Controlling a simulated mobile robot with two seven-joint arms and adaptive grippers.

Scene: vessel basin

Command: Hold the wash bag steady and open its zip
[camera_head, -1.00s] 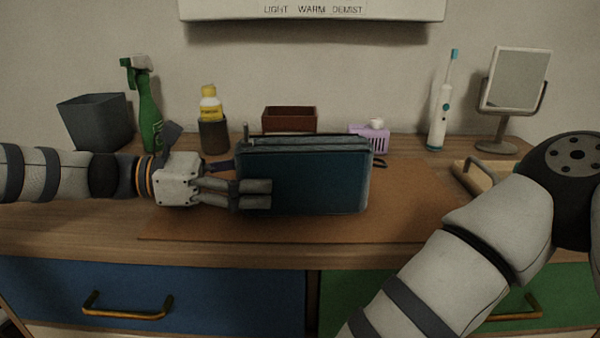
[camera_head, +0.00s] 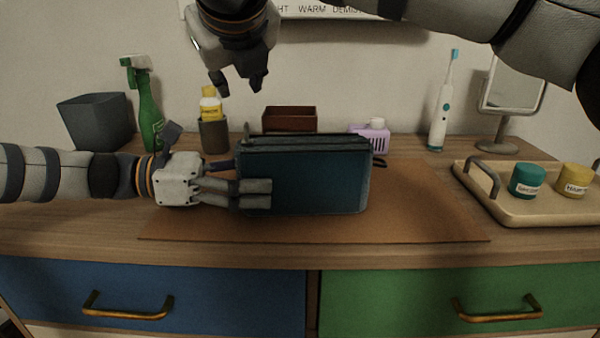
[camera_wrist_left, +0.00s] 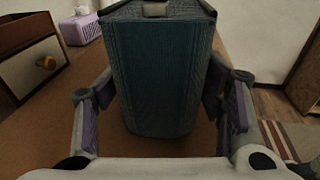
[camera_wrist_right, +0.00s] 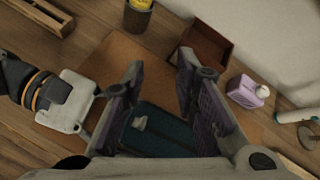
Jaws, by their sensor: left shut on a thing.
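The dark teal wash bag (camera_head: 310,180) stands upright on the brown mat (camera_head: 420,215). Its zip runs along the top, with a small zip pull (camera_head: 246,130) standing up at the left end. The pull also shows in the right wrist view (camera_wrist_right: 140,123). My left gripper (camera_head: 255,193) is shut on the bag's left end, one finger on each side in the left wrist view (camera_wrist_left: 160,100). My right gripper (camera_head: 240,86) is open and empty, pointing down above and behind the bag's left end. In its wrist view the bag lies below and between the fingers (camera_wrist_right: 160,75).
Behind the bag stand a grey bin (camera_head: 97,122), green spray bottle (camera_head: 148,115), yellow bottle (camera_head: 210,106) in a dark cup, brown box (camera_head: 289,120) and lilac container (camera_head: 372,138). A toothbrush (camera_head: 440,110), mirror (camera_head: 512,90) and tray (camera_head: 510,212) with two jars are at right.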

